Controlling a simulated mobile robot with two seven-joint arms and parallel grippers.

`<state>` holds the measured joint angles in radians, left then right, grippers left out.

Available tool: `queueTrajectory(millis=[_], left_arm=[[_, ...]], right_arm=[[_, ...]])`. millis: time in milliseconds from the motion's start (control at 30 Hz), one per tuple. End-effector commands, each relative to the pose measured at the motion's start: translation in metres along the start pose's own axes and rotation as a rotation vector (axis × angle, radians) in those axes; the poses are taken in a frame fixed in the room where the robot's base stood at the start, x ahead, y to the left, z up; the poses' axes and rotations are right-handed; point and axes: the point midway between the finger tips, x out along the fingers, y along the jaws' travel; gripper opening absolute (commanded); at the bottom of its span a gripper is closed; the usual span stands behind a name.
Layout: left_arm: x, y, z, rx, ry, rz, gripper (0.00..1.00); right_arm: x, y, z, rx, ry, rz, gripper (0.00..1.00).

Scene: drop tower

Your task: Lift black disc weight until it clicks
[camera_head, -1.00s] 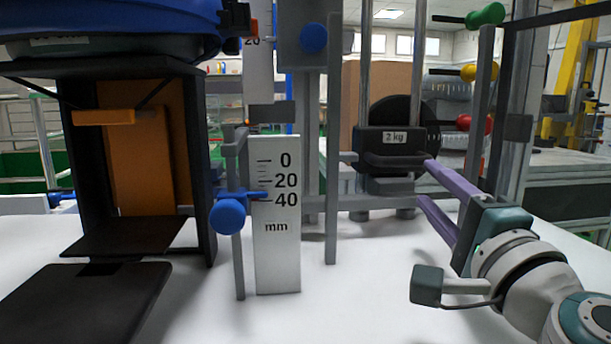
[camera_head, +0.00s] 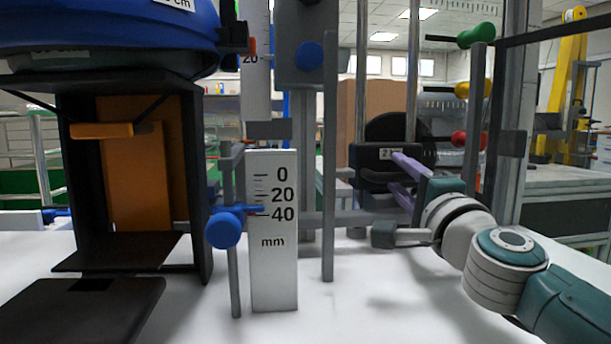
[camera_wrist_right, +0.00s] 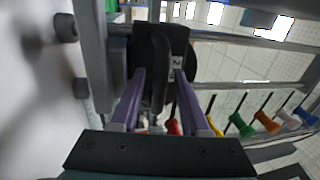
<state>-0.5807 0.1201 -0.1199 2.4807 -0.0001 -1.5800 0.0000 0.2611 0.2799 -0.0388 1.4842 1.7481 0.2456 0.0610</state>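The black disc weight (camera_head: 384,127) stands on edge between two vertical metal rods. In front of it is a black block (camera_head: 364,170) with a label, partly covered by my finger, and a handle. My right gripper (camera_head: 396,171) comes from the right with its purple fingers at the block's front. In the right wrist view the fingers lie on either side of the black handle (camera_wrist_right: 160,75), with gaps showing, so the gripper (camera_wrist_right: 160,78) looks open. Whether a finger touches the handle is unclear. My left gripper is not in view.
A white scale (camera_head: 271,260) and a thin grey post (camera_head: 329,220) stand left of the weight. A blue knob (camera_head: 224,230) sits beside the scale. Green (camera_head: 478,36), yellow and red (camera_head: 468,139) knobs are above right of my arm.

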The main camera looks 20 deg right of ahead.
Motion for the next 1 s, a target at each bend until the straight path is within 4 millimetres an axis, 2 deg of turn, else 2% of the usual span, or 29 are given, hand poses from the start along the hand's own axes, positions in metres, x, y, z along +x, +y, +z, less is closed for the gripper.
queueTrajectory(millis=[33, 367, 1000], left_arm=[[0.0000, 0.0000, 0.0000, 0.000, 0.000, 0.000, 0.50], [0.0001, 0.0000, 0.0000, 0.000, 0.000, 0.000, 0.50], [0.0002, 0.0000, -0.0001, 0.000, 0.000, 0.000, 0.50]], right_arm=[[-0.0001, 0.0000, 0.0000, 0.000, 0.000, 0.000, 0.38], [-0.0003, 0.0001, 0.0001, 0.000, 0.000, 0.000, 0.01], [-0.0004, 0.0002, 0.0001, 0.001, 0.000, 0.000, 0.00]])
